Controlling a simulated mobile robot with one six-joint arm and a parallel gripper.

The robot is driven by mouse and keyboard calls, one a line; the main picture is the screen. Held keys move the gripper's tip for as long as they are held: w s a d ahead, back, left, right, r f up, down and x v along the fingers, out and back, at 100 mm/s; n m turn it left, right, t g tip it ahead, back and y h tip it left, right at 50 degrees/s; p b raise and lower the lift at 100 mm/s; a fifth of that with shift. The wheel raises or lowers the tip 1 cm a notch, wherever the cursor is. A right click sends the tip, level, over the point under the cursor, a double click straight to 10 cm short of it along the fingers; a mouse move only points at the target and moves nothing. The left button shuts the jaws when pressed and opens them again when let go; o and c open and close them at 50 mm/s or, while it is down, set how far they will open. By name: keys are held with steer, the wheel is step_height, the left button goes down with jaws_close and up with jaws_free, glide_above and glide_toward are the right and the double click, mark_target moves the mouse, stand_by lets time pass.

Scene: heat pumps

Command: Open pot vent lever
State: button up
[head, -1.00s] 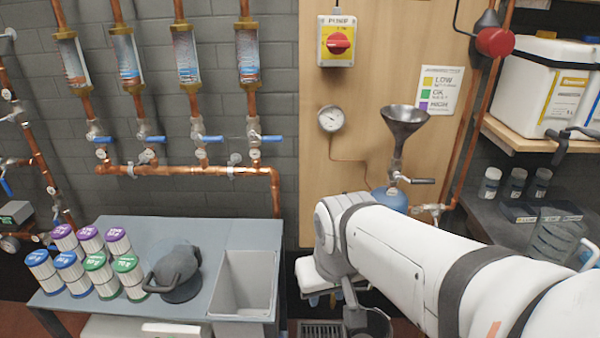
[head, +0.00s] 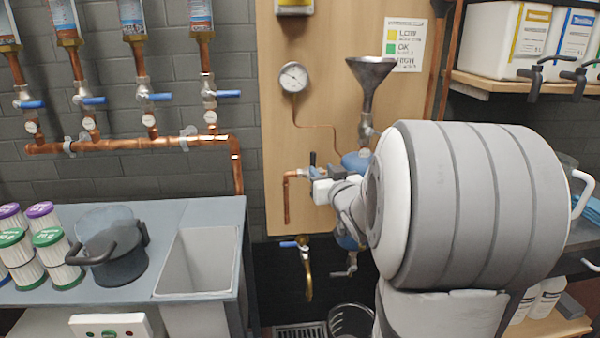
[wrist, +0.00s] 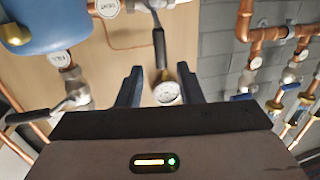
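The blue pot (head: 355,161) stands before the wooden panel, below the metal funnel (head: 371,85); its rounded side fills the upper left of the wrist view (wrist: 50,25). A round tag reading VENT (wrist: 107,8) sits by its fitting. Beside it, the vent lever (wrist: 160,48) has a dark handle pointing down in that picture; in the head view the lever (head: 312,158) stands upright. My gripper (wrist: 159,74) is open and empty. Its two dark blue fingers flank the line of the lever, whose tip shows in the gap. I see no contact. My arm hides part of the pot.
Another dark lever (wrist: 28,117) is near the FILL tag at left in the wrist view. A gauge (head: 292,77) is on the panel. A copper pipe (head: 288,198) hangs left of the pot. A bench (head: 130,295) with filters and a sink is at left.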

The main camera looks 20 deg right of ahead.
mark_target(314, 161)
steer(key=w, duration=0.7)
steer(key=shift+w+d+b, duration=0.3)
steer(key=shift+w, duration=0.1)
jaws_close()
